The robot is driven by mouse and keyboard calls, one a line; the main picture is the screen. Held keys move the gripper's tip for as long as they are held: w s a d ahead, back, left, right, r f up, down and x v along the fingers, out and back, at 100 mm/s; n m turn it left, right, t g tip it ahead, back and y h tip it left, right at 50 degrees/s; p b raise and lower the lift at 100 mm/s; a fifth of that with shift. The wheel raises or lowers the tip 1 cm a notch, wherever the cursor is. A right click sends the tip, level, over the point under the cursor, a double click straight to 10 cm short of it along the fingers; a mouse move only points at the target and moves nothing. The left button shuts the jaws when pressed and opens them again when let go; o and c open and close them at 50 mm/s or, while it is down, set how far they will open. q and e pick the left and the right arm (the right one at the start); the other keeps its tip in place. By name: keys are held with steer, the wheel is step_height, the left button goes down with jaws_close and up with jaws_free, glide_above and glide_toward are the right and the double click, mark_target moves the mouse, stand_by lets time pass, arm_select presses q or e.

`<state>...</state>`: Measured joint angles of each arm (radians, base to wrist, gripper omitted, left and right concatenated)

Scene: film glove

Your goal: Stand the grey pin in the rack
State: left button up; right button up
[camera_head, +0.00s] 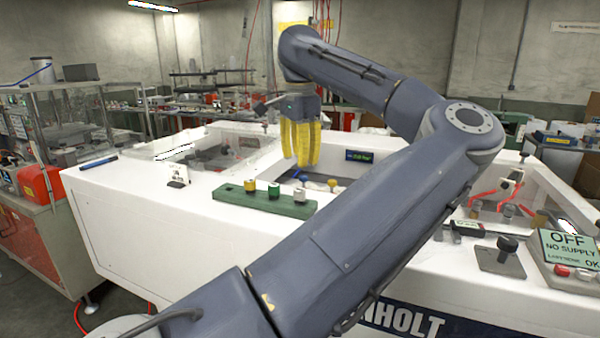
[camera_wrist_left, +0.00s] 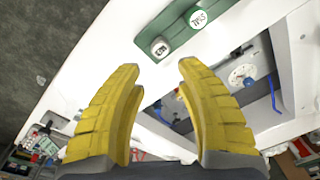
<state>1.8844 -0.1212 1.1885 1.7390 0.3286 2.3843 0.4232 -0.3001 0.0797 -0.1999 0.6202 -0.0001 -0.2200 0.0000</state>
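A green rack (camera_head: 240,196) lies on the white bench top, and small capped pins stand in it. The wrist view shows the rack (camera_wrist_left: 178,38) at the top, with a pale, lettered cap (camera_wrist_left: 160,47) and a green-and-white cap (camera_wrist_left: 200,17). I cannot tell which piece is the grey pin. My left gripper (camera_head: 303,160) has yellow padded fingers pointing down over the recess behind the rack. The wrist view shows the fingers (camera_wrist_left: 158,75) wide apart with nothing between them. My right gripper is not in view.
The recess (camera_wrist_left: 215,80) holds a dark knob, a round dial and blue parts. A dark knob on a plate (camera_head: 502,256) and an OFF sign (camera_head: 568,246) are at the right. The front left bench top is clear.

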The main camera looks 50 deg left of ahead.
arm_select(q)
steer(key=shift+r, duration=1.05)
steer(key=shift+s, duration=0.1)
